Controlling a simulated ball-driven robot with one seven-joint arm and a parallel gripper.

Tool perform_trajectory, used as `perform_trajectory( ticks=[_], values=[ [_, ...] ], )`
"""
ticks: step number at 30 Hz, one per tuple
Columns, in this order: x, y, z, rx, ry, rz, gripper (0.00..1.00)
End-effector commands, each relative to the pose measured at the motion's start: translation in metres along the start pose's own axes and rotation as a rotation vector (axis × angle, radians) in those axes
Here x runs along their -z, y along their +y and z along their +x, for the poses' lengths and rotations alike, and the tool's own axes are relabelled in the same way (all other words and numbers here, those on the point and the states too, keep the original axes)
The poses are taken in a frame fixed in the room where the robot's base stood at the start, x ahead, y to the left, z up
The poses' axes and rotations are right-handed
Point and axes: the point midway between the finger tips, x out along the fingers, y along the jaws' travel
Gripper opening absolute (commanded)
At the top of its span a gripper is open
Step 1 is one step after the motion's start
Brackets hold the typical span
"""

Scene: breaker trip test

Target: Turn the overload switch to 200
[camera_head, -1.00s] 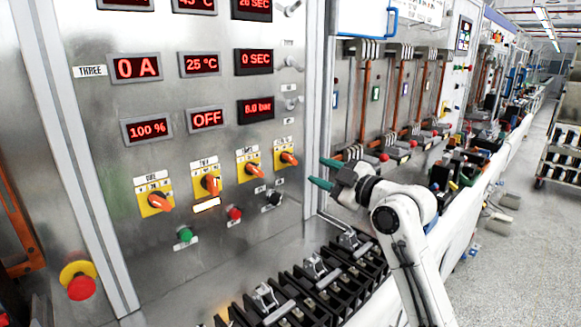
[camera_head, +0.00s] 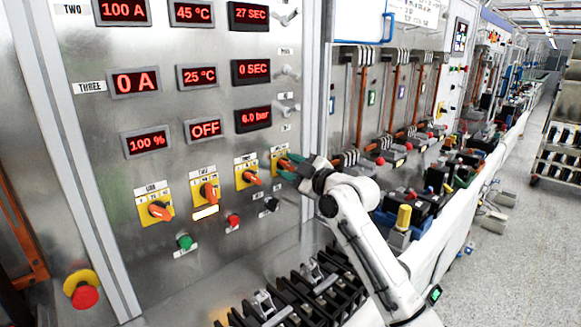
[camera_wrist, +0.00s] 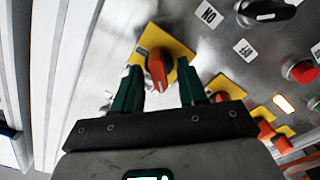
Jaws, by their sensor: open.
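Several orange rotary switches on yellow plates sit in a row on the steel panel; their labels are too small to read. The rightmost switch (camera_head: 284,164) has my gripper (camera_head: 290,168) right at it, and the fingers partly cover it. In the wrist view the orange knob (camera_wrist: 157,72) of this switch lies between the two green fingertips of my gripper (camera_wrist: 160,78). The jaws are open, with a gap visible on each side of the knob. The other switches are the left one (camera_head: 158,211), the second (camera_head: 208,191) and the third (camera_head: 249,175).
Below the switches are a green button (camera_head: 184,241), a red button (camera_head: 233,220) and a black knob (camera_head: 271,204). Red displays (camera_head: 205,129) fill the panel above. A red emergency stop (camera_head: 84,296) sits at lower left. Black breaker fixtures (camera_head: 285,297) stand on the bench below.

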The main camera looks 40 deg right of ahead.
Motion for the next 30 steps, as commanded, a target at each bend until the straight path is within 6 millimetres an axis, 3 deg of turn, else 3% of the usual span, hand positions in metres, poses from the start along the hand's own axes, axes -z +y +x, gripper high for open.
perform_trajectory(
  ticks=[2, 15, 30],
  values=[
    [-0.0001, 0.0000, -0.0002, 0.000, 0.000, 0.000, 0.41],
    [-0.0002, 0.0000, -0.0004, 0.000, -0.001, 0.000, 0.00],
    [0.0003, -0.0001, 0.0001, 0.000, 0.001, 0.039, 0.00]
  ],
)
